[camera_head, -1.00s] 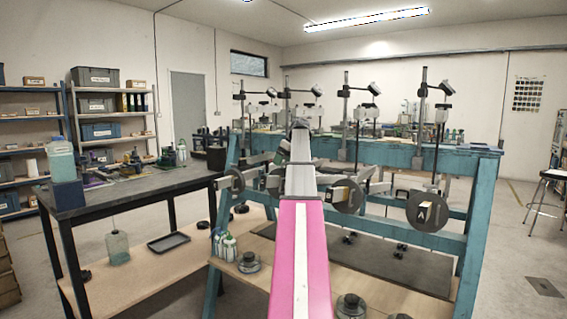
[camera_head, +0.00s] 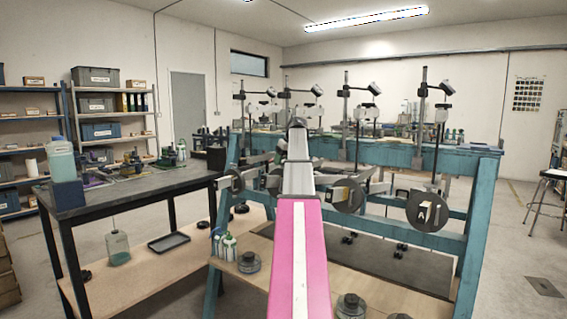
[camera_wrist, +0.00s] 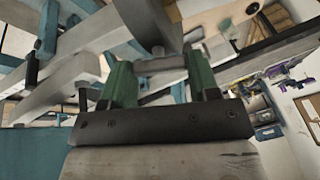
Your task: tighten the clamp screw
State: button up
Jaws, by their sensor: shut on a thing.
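The teal lever frame (camera_head: 465,165) stands ahead in the head view, with grey lever bars and dark round weights (camera_head: 420,218) hanging along it. My arm covers its middle, and my gripper is hidden there. In the wrist view my gripper (camera_wrist: 160,72) has two green fingers set apart, reaching in among grey bars of the frame. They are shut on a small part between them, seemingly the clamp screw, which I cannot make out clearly. A thick grey bar (camera_wrist: 60,92) passes close to the left of the fingers.
A dark-topped bench (camera_head: 110,190) with a bottle (camera_head: 61,160) and small devices stands at the left. Jars (camera_head: 248,262) sit on the low wooden shelf. Upright stands with lamps (camera_head: 425,110) rise behind the frame.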

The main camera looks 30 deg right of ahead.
jog(key=m+h, duration=0.1)
jog(key=m, duration=0.2)
jog(key=shift+a+m, duration=0.1)
jog(key=shift+m, duration=0.2)
jog(key=m+h, duration=0.1)
jog(key=m, duration=0.2)
jog(key=shift+m+g+h, duration=0.3)
jog(key=shift+h, duration=0.1)
jog(key=m+g+h, duration=0.1)
jog(key=m, duration=0.2)
jog(key=shift+w+a, duration=0.1)
jog(key=shift+m+g+h, duration=0.4)
jog(key=shift+m+g, duration=0.2)
jog(key=shift+m, duration=1.4)
jog(key=o, duration=0.9)
